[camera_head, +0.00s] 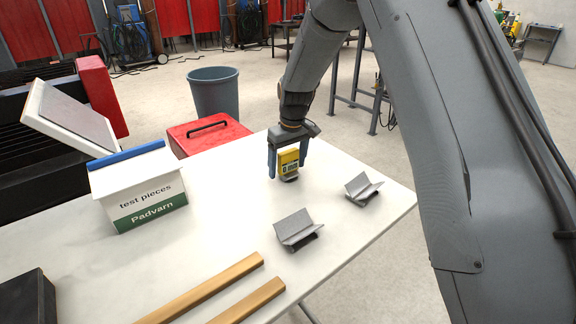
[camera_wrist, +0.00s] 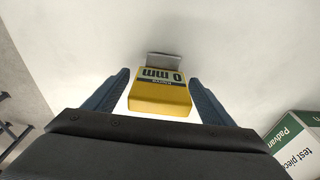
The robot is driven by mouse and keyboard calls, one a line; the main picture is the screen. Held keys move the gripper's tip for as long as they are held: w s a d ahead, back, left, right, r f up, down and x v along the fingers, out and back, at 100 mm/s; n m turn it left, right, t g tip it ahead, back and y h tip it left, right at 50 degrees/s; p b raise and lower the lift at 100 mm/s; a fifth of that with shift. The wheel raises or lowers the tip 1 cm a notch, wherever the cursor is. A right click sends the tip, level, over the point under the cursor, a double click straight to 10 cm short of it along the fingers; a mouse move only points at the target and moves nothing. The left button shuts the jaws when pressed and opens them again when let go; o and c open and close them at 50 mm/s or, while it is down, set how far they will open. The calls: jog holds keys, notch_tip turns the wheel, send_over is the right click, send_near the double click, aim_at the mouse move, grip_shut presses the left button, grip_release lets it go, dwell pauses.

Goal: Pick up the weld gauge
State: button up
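A yellow block-shaped item with a dark printed face, probably the weld gauge (camera_head: 288,161), is upright on the white table. In the wrist view its yellow top (camera_wrist: 160,98) carries black print, including "0 mm". A small grey metal piece (camera_wrist: 164,61) shows at its far edge; how the two are joined is unclear. My gripper (camera_head: 287,170) points down over the item. Its two blue fingers stand on either side of the item, and the wrist view (camera_wrist: 163,80) shows a pale gap at each side. The gripper is open around it.
Two grey angled metal stands (camera_head: 298,230) (camera_head: 363,188) sit to the right and front. A "test pieces" box (camera_head: 138,190) is at left, a red case (camera_head: 208,134) behind. Two wooden strips (camera_head: 205,287) lie in front. Bare table (camera_head: 235,220) surrounds the item.

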jog(key=c, duration=1.2)
jog(key=shift+r, duration=0.1)
